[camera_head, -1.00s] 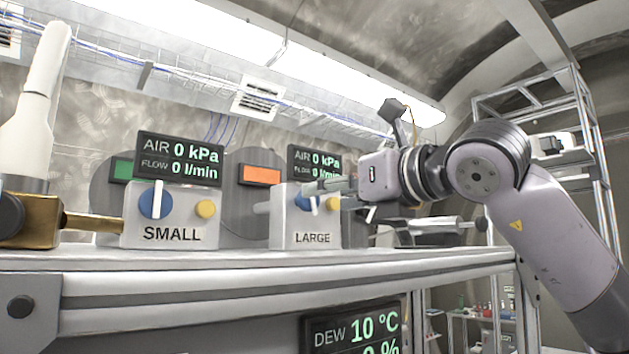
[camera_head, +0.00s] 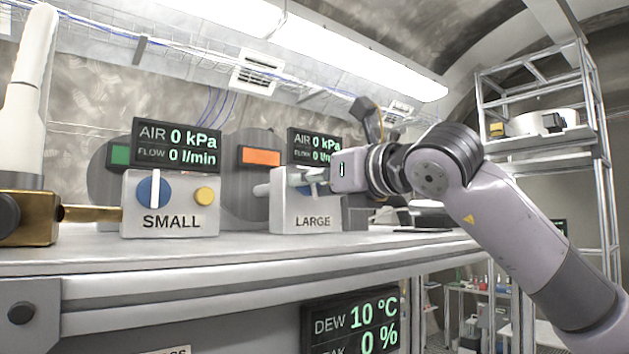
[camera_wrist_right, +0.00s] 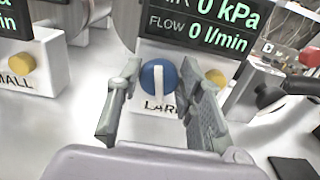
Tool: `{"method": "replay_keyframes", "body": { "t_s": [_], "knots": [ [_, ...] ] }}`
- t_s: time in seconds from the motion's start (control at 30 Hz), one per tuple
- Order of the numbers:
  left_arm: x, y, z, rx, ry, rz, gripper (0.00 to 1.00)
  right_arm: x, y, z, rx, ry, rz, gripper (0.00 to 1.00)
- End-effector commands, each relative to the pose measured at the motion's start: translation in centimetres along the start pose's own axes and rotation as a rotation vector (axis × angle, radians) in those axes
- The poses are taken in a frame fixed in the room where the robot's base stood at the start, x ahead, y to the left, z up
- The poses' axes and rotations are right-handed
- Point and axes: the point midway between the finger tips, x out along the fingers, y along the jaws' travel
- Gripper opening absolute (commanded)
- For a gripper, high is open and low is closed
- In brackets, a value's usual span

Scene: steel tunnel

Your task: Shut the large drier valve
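The large drier box (camera_head: 308,208), labelled LARGE, stands on the bench; its knob is hidden behind my right gripper in the head view. In the right wrist view the large valve knob (camera_wrist_right: 157,85) is a blue disc with a white bar that looks roughly upright. My right gripper (camera_head: 299,178) is in front of this box. In the wrist view my right gripper (camera_wrist_right: 160,98) is open, with one finger on each side of the knob; I cannot tell whether they touch it. A yellow button (camera_wrist_right: 215,77) is partly behind the right finger. My left gripper is not in view.
The SMALL box (camera_head: 170,204) stands to the left, with a blue knob (camera_head: 154,190) and yellow button. Displays (camera_head: 314,147) above the boxes read 0 kPa. An orange panel (camera_head: 261,156) is between them. A brass fitting (camera_head: 30,217) is at far left.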

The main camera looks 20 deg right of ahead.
Motion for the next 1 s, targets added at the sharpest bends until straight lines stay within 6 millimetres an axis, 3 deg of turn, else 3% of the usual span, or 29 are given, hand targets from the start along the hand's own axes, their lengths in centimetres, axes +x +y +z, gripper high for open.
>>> {"method": "replay_keyframes", "body": {
  "t_s": [0.4, 0.53, 0.8, 1.0],
  "knots": [
    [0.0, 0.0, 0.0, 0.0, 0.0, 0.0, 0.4, 0.0, 0.0, 0.0, 0.0, 0.0, 0.0, 0.04],
    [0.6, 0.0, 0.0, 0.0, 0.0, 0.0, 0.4, 0.0, 0.0, -0.2, 0.018, -0.001, -0.001, 0.04],
    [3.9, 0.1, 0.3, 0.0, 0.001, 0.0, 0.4, 0.0, 0.0, -0.4, 0.209, -0.004, 0.001, 0.04],
    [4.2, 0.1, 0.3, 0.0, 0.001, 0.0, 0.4, -0.1, -0.1, 0.1, 0.268, -0.003, 0.0, 0.04]
  ]
}}
